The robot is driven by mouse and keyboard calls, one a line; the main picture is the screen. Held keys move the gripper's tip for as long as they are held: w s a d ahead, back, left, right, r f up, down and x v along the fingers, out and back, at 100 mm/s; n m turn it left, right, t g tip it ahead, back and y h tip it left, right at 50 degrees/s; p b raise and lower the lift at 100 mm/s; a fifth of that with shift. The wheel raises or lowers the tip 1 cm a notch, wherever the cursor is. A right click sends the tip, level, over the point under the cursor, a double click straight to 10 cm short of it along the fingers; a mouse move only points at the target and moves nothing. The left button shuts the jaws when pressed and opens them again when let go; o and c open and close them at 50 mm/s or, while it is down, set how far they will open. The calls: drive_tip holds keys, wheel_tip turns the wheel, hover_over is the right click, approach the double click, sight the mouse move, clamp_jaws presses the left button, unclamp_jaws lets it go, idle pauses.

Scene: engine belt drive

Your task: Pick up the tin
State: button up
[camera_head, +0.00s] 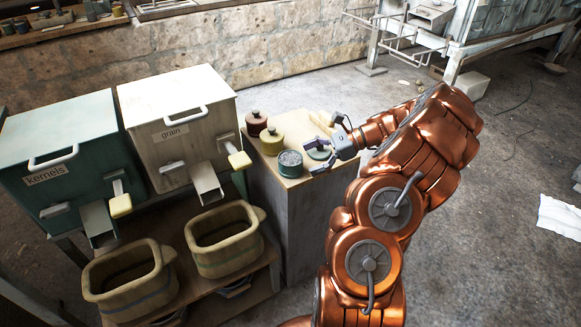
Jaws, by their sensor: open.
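A round grey-blue tin (289,164) with a speckled top stands upright near the front edge of a small wooden cabinet (300,187). My gripper (326,148) is just to the right of the tin, over the right side of the cabinet top. Its fingers are spread apart, and it does not appear to touch the tin. A low green round thing (318,153) shows beside the fingers, partly hidden by them. A small purple piece shows at the gripper; I cannot tell what it is.
A yellow lidded pot (271,141) and a red-brown lidded pot (257,123) stand behind the tin. Pale blocks (323,121) lie behind my gripper. Left are a white grain bin (178,112), a green kernels bin (62,150) and two tubs (224,240) below.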

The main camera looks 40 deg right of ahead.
sight(294, 153)
drive_tip(key=x, duration=0.5)
drive_tip(key=shift+b, duration=0.4)
drive_tip(key=c, duration=1.4)
drive_tip(key=shift+c, duration=0.2)
wheel_tip(294, 153, up, 4)
drive_tip(key=shift+r+p, duration=0.1)
drive_tip(key=shift+p, duration=0.6)
drive_tip(key=s+d, duration=0.3)
drive_tip(key=d, duration=0.1)
drive_tip(key=s+d+p, duration=0.1)
drive_tip(key=s+d, duration=0.6)
drive_tip(key=d, duration=0.1)
drive_tip(key=shift+s+r+p, duration=0.3)
drive_tip(key=shift+s+r, duration=0.05)
drive_tip(key=shift+r, duration=0.05)
